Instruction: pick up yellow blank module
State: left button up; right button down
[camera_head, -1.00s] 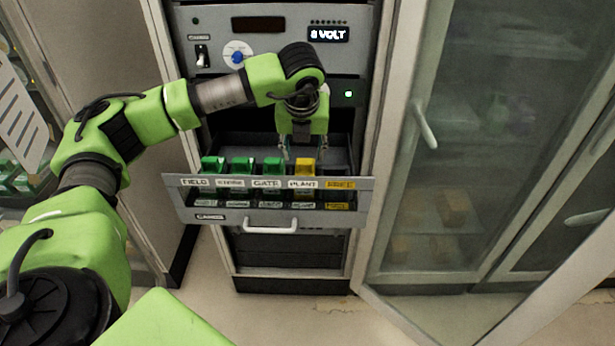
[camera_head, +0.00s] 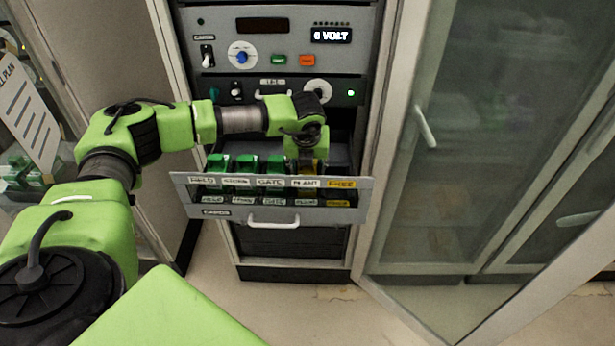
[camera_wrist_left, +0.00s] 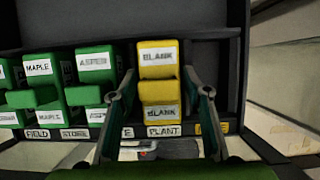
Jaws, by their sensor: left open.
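The yellow blank module (camera_wrist_left: 157,62) stands in the drawer at the PLANT slot, with BLANK labels on it. In the head view only a bit of its yellow (camera_head: 306,168) shows below my left gripper (camera_head: 305,160). In the left wrist view my left gripper (camera_wrist_left: 158,100) is open, with one finger on each side of the yellow module. I cannot tell whether the fingers touch it. My right gripper is not in view.
Green modules (camera_head: 246,163) stand in the slots to the left. The slot labelled FREE at the right looks empty. The pulled-out drawer (camera_head: 273,212) has a labelled front and handle. A rack panel (camera_head: 275,30) rises behind, and a glass door (camera_head: 480,130) stands at right.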

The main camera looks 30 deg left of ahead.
pick_arm(q)
jog(key=shift+s, duration=0.1)
jog(key=c, duration=0.9)
jog(key=shift+r, duration=0.15)
